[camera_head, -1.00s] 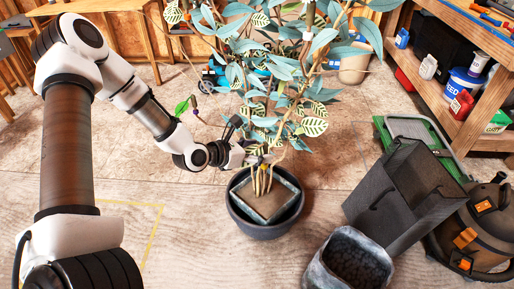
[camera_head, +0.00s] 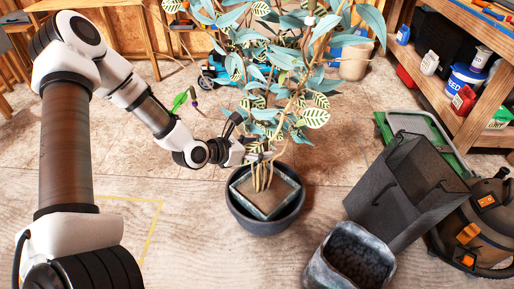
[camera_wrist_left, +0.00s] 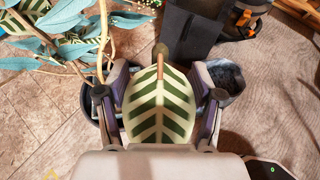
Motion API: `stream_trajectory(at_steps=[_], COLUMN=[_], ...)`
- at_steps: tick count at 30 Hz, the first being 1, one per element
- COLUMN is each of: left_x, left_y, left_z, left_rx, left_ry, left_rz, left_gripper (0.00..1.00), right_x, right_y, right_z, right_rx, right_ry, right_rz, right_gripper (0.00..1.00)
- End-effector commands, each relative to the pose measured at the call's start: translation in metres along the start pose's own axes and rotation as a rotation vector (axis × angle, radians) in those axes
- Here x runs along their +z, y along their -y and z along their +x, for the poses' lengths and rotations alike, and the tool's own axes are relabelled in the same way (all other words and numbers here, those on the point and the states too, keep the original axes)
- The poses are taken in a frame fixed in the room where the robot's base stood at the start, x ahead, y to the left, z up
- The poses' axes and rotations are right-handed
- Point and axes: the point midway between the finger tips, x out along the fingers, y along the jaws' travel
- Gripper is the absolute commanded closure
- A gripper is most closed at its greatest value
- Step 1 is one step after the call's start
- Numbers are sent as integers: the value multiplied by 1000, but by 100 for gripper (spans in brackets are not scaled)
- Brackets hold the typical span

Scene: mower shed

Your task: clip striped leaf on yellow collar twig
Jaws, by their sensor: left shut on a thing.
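My left gripper (camera_head: 262,152) reaches the lower stems of the potted plant (camera_head: 283,80), just above the pot. In the left wrist view its two fingers (camera_wrist_left: 160,100) are closed on the sides of a striped leaf (camera_wrist_left: 160,112), pale cream with dark green bands. A short brown stalk (camera_wrist_left: 161,56) sticks out from the leaf's far end. In the head view I cannot make out this held leaf. Tan twigs (camera_wrist_left: 103,42) pass just left of the gripper in the wrist view, apart from the leaf's stalk. I cannot pick out a yellow collar for certain.
The dark plant pot (camera_head: 264,226) stands on the floor. A dark open bin (camera_head: 388,205), a stone-like planter (camera_head: 322,272) and a brown vacuum (camera_head: 490,235) stand to its right. A loaded wooden shelf (camera_head: 480,55) is at the right. Floor at the left is clear.

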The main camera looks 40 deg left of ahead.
Motion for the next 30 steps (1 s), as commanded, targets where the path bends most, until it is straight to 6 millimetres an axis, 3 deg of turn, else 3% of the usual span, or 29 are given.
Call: stream_trajectory(at_steps=[18,19,21,29,30], left_x=[-5,-5,-5,-5,-5], left_y=[0,0,0,0,0], left_z=[3,2,2,2,2], left_rx=[0,0,0,0,0], left_ry=[0,0,0,0,0], left_rz=[0,0,0,0,0], left_gripper=[52,30,5,4,15], right_x=[0,0,0,0,0], right_y=[0,0,0,0,0], right_z=[8,8,8,8,8], right_rx=[0,0,0,0,0], right_ry=[0,0,0,0,0], right_rz=[0,0,0,0,0], right_gripper=[100,100,100,100,100])
